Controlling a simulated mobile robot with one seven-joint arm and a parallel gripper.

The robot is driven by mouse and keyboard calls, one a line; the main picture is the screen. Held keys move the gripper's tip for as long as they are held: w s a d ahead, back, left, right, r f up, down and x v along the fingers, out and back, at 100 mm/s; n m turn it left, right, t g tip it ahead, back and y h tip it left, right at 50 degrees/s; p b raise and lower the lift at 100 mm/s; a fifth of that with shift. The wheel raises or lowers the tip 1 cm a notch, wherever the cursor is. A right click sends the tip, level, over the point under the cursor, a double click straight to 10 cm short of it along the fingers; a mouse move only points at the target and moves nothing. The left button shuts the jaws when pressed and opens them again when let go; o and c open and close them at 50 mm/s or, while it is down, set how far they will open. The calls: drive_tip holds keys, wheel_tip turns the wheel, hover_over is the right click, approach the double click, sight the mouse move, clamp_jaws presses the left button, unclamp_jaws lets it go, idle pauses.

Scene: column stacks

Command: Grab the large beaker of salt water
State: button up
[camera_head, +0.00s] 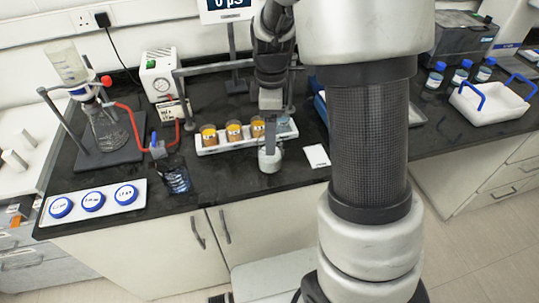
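A clear glass beaker (269,160) stands on the black bench top near its front edge, directly below my gripper (270,142). The gripper points straight down, with its fingertips at the beaker's top; whether they are around the rim or gripping it I cannot tell. Another, dark-looking glass vessel (175,178) stands at the front edge further left, under a red hose and blue clamp. No readable label shows which one holds salt water.
A white rack (207,148) with several orange-filled columns stands just behind the beaker. A white tray of blue-capped dishes (93,201) lies at left. A flask stand (105,155) is behind it. A white card (316,156) lies right of the beaker. My arm hides the bench right of centre.

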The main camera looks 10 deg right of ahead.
wheel_tip(320, 180, down, 3)
drive_tip(key=shift+f, duration=0.15)
drive_tip(key=shift+s+a+f, duration=0.1)
drive_tip(key=shift+s+f, duration=0.1)
drive_tip(key=shift+f, duration=1.15)
drive_tip(key=shift+s+a+f, duration=0.1)
drive_tip(key=shift+s+f, duration=0.05)
drive_tip(key=shift+f, duration=1.2)
drive_tip(key=c, duration=1.3)
drive_tip(key=shift+r, duration=0.15)
